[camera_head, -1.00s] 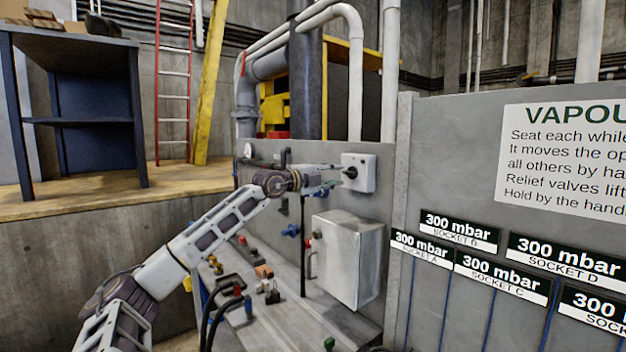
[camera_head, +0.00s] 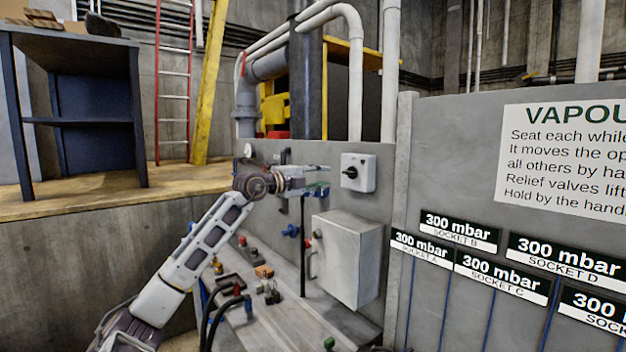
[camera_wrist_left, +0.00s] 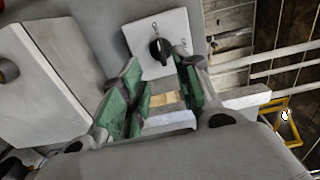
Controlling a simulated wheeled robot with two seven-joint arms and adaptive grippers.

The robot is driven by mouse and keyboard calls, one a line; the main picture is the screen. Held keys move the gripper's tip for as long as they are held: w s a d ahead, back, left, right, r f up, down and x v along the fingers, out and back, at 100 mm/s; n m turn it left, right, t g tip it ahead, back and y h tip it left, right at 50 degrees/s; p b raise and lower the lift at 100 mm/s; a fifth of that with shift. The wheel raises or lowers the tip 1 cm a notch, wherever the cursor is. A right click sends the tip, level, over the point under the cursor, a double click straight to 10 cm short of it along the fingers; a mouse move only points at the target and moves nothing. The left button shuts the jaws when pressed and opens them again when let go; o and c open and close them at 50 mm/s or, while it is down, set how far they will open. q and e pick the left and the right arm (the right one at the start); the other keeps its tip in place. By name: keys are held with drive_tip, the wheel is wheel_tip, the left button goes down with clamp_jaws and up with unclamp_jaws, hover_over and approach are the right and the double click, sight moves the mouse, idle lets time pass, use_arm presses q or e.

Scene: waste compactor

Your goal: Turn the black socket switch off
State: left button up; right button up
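The black switch (camera_head: 350,173) is a rotary knob on a pale square box fixed to the grey panel. Its handle lies roughly level in the head view. In the left wrist view the knob (camera_wrist_left: 159,50) stands beyond the fingertips, with small marks on the plate around it. My left gripper (camera_head: 326,180) is to the left of the switch box, with a visible gap between them. In the left wrist view its green-padded fingers (camera_wrist_left: 159,68) are spread apart with nothing between them. My right gripper is not in view.
A pale metal box (camera_head: 347,258) juts from the panel below the switch. A console (camera_head: 300,325) with several coloured knobs and black cables lies below my left arm. A grey sign board (camera_head: 455,150) stands to the right. Pipes (camera_head: 355,75) rise behind the panel.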

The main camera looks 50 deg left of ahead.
use_arm(q)
drive_tip(key=shift+s+a, duration=0.1)
drive_tip(key=shift+s, duration=1.1)
